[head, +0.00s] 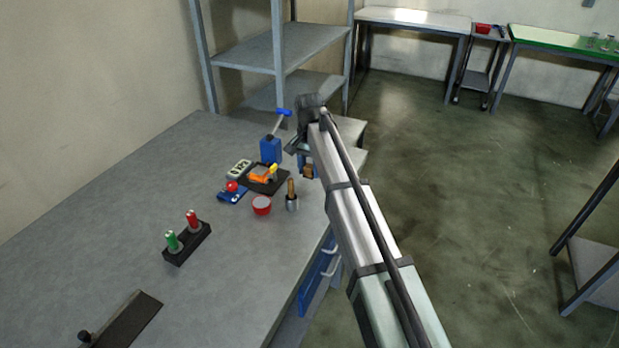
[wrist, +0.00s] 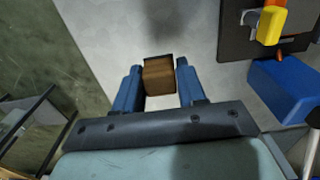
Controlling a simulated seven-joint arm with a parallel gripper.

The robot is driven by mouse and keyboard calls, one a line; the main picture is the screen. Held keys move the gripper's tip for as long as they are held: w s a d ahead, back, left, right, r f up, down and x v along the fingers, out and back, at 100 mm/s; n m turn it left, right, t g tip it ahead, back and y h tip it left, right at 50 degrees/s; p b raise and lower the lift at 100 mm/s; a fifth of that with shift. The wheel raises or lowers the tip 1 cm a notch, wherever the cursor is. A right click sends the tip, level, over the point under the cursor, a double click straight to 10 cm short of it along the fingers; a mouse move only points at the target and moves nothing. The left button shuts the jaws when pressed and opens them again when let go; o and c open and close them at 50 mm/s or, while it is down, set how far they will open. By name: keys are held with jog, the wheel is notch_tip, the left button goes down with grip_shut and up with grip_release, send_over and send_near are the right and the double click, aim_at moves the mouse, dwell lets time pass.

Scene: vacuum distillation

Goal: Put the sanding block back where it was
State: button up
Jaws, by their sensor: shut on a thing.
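The sanding block (wrist: 158,80) is a small brown block with a dark top edge. In the wrist view it sits between the two blue fingers of my gripper (wrist: 157,72), which is shut on it. In the head view my gripper (head: 307,165) is at the right edge of the grey bench, with the brown block (head: 308,173) low between its fingers. The pale bench top shows behind the block in the wrist view. I cannot tell whether the block touches the bench.
A black holder (head: 187,245) carries red and green items. The bench's left part is largely clear.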

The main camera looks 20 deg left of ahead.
aim_at(310, 177)
jog(key=shift+f, duration=1.85)
jog(key=shift+f, duration=0.15)
jog(key=o, duration=1.1)
notch_tip(310, 177, up, 12)
jog(key=shift+r, duration=0.2)
